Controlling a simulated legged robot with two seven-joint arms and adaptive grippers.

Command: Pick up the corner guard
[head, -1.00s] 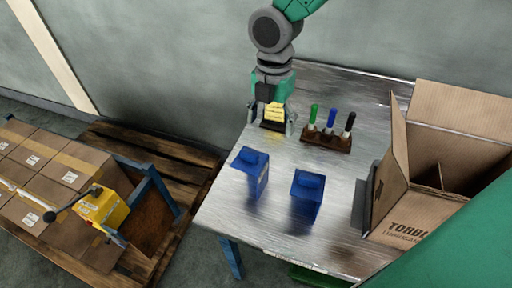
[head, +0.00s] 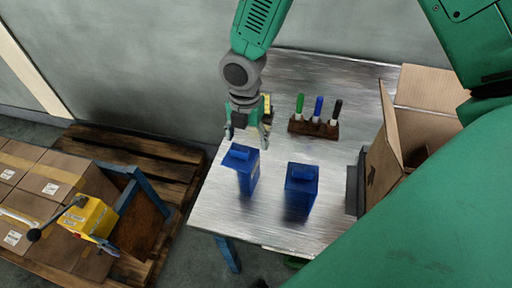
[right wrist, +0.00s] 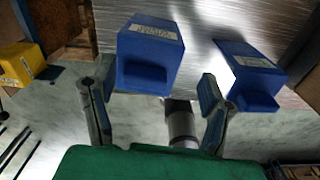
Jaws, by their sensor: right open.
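My right gripper (head: 247,138) hangs from the top in the head view, open and empty, just behind and above the left blue block (head: 241,168). In the right wrist view its two fingers (right wrist: 157,105) are spread, with a blue block (right wrist: 150,58) beyond the gap and apart from it. A second blue block (head: 301,190) stands to the right on the table. It also shows in the right wrist view (right wrist: 245,65). A small yellow object (head: 267,104) is partly hidden behind my right gripper. I cannot tell which thing is the corner guard. My left gripper is not in view.
A pallet (head: 165,165) with cartons and a yellow tool (head: 92,215) stands at the left.

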